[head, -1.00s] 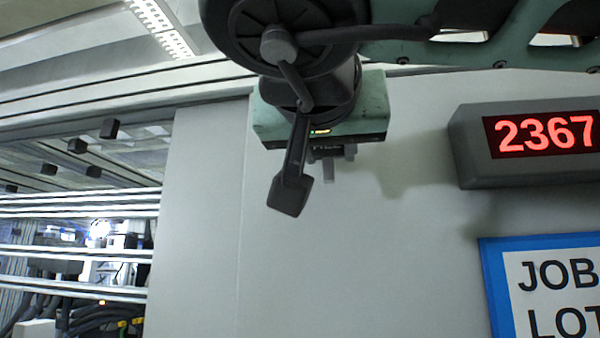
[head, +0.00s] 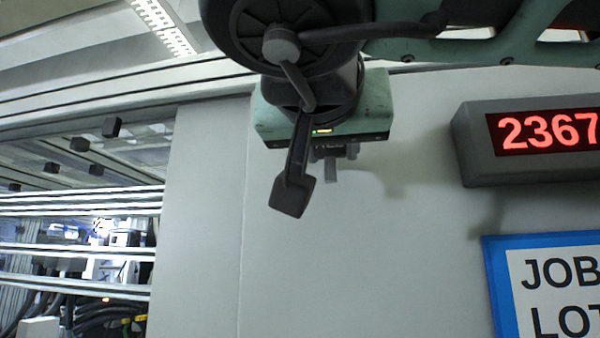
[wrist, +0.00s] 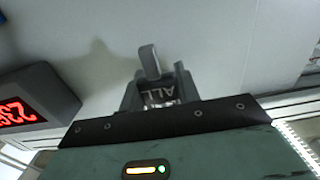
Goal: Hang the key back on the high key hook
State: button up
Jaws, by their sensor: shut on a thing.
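My gripper (head: 341,162) is high in front of the pale wall panel, its fingers pointing at or along it. In the head view my dark wrist parts partly hide it. In the wrist view the gripper (wrist: 167,74) is shut, with two grey fingers close together. A dark piece lettered "ALL" shows at their base, and I cannot tell whether it belongs to the key or the gripper. The key's outline cannot be made out between the fingers. No key hook can be made out in either view.
A grey box with a red number display (head: 547,133) sticks out from the wall to the right; it also shows in the wrist view (wrist: 22,105). A blue-framed sign (head: 492,285) hangs below it. Metal rails and cables (head: 80,250) lie left. The panel (head: 350,270) below my gripper is bare.

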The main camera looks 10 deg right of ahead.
dwell(0.4)
jog(key=o, duration=1.6)
jog(key=shift+p+v, duration=0.8)
jog(key=shift+v, duration=3.7)
